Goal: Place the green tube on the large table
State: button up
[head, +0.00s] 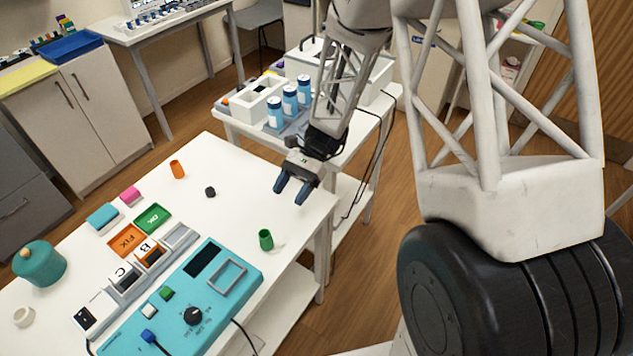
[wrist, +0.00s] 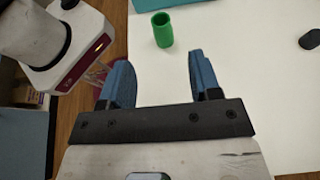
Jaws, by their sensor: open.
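The green tube (head: 265,240) stands upright on the white large table (head: 240,180), near its right edge, beside the teal device. It also shows in the wrist view (wrist: 162,30), beyond my fingertips and between them, apart from both. My gripper (head: 295,192) is open and empty, above the table's right edge and farther back than the tube. Its two blue fingers also show in the wrist view (wrist: 156,75).
A teal device (head: 190,300) with a knob lies at the table's front. An orange tube (head: 177,169) and a dark knob-like piece (head: 210,192) stand farther back. A smaller table (head: 245,125) behind holds blue-and-white bottles (head: 290,100). The table's middle is mostly clear.

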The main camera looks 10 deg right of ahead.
jog(key=s+d+r+n+t+h, duration=0.4)
jog(key=s+d+r+t+h, duration=0.1)
jog(key=s+r, duration=0.5)
jog(key=s+d+r+n+t+h, duration=0.4)
jog(key=s+d+r+t, duration=0.3)
jog(key=r, duration=0.6)
jog(key=s, duration=0.2)
jog(key=shift+s+d+r+n+h, duration=0.3)
jog(key=shift+s+d+n+h, duration=0.05)
jog(key=shift+s+n+h, duration=0.05)
